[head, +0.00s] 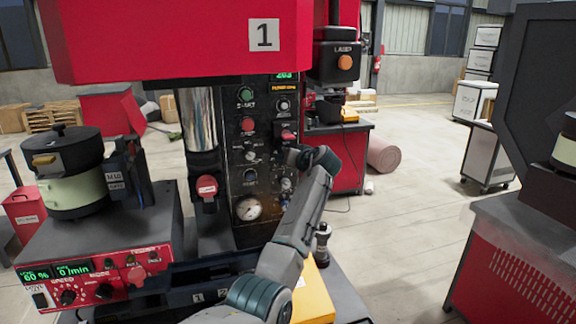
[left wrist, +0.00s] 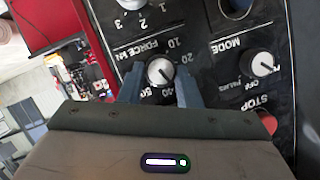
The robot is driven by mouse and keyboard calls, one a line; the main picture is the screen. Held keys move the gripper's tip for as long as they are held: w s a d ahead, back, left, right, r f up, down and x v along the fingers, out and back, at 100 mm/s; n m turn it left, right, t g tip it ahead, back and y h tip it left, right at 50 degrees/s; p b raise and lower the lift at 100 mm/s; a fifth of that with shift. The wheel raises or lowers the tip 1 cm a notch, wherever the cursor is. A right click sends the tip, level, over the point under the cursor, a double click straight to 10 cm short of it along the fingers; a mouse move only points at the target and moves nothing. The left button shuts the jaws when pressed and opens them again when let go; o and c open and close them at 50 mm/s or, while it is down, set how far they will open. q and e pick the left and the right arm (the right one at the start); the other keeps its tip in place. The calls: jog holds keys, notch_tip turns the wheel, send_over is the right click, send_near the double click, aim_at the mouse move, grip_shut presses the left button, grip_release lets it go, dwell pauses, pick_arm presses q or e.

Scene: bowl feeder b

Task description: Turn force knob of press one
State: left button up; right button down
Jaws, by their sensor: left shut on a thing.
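Press one (head: 172,42) is a red machine with a "1" plate and a black control panel (head: 234,120). My left gripper (head: 291,156) is at the right column of the panel and hides this knob in the head view. In the left wrist view, its two blue-grey fingers (left wrist: 160,88) are shut on the knob, one each side. The pointer slants toward the picture's lower right. My right gripper is not in view.
Close beside the force knob are the mode knob (left wrist: 262,65), the red stop button (left wrist: 267,122) and a 1-2-3 selector (left wrist: 131,4). A pressure gauge (head: 248,208) sits lower on the panel. A bowl feeder (head: 75,187) stands left. Open floor (head: 410,200) lies right.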

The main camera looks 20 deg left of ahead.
pick_arm(q)
jog(key=shift+d+f+m+g+y+b, duration=0.15)
jog(key=shift+m+y+b, duration=0.3)
jog(key=shift+m, duration=0.25)
jog(key=shift+f+m+g+y+b, duration=0.15)
jog(key=shift+m+y+b, duration=0.2)
jog(key=shift+m+b, duration=0.3)
jog(key=shift+r, duration=0.1)
jog(key=o, duration=1)
jog(key=shift+c, duration=0.2)
jog(key=shift+d, duration=0.1)
jog(key=b+v, duration=0.4)
jog(key=v, duration=0.6)
jog(key=shift+s+d, duration=0.15)
jog(key=shift+d, duration=0.15)
